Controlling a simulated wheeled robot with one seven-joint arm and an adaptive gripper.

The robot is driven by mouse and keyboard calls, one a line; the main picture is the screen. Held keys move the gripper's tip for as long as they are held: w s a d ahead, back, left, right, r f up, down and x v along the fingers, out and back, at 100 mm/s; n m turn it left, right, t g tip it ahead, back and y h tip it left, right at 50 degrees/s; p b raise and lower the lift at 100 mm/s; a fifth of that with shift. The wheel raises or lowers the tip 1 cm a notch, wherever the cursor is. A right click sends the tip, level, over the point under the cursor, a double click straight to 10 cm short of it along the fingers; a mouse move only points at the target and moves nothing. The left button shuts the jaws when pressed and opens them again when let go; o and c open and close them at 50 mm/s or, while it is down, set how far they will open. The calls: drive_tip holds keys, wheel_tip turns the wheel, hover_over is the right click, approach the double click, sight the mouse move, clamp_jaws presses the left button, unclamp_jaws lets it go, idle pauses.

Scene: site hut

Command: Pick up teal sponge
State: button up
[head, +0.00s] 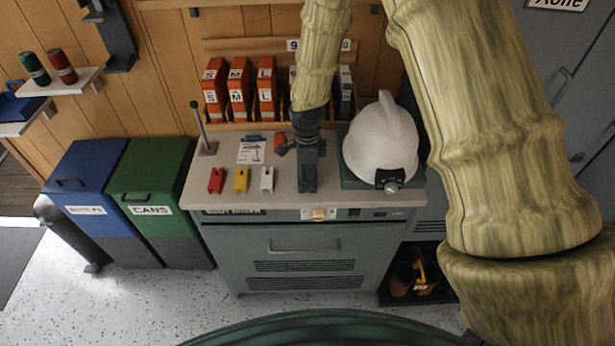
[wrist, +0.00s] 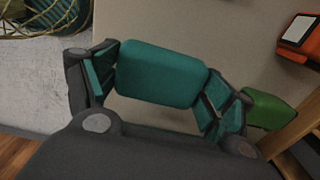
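The teal sponge (wrist: 160,75) is a rounded block over the pale bench top, seen in the wrist view. My gripper (wrist: 163,82) has one finger at each end of it. The pads of both fingers meet the sponge's ends with no clear gap, so the gripper looks shut on it. In the head view my gripper (head: 308,178) points down low at the bench, left of the white helmet. The sponge cannot be told apart from the dark fingers there. Whether it rests on the bench or is lifted is not clear.
On the bench top (head: 285,202) are red (head: 216,180), yellow (head: 241,180) and white (head: 267,179) clips left of my gripper. A white helmet (head: 378,145) stands close on the right. Orange binders (head: 240,90) line the back. Blue (head: 85,200) and green (head: 150,200) bins stand left.

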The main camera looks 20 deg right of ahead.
sight(308, 174)
drive_tip(key=c, duration=0.4)
drive_tip(key=shift+o, duration=0.2)
drive_tip(key=shift+r, duration=0.1)
drive_tip(key=shift+r+b, duration=0.85)
drive_tip(key=shift+r, duration=0.45)
drive_tip(key=shift+s+d+r, duration=0.1)
drive_tip(key=shift+s+r, duration=0.1)
drive_tip(key=shift+r, duration=0.1)
drive_tip(key=s+d+b, duration=0.2)
drive_tip(key=s+d, duration=0.1)
drive_tip(key=s, duration=0.4)
drive_tip(key=s+d+r+b, duration=0.1)
drive_tip(key=s+d+b, duration=0.1)
drive_tip(key=s, duration=0.5)
drive_tip(key=shift+d+r+b, duration=0.3)
drive_tip(key=shift+d, duration=0.45)
drive_tip(key=shift+s, duration=0.1)
drive_tip(key=o, duration=0.5)
drive_tip(key=c, duration=0.3)
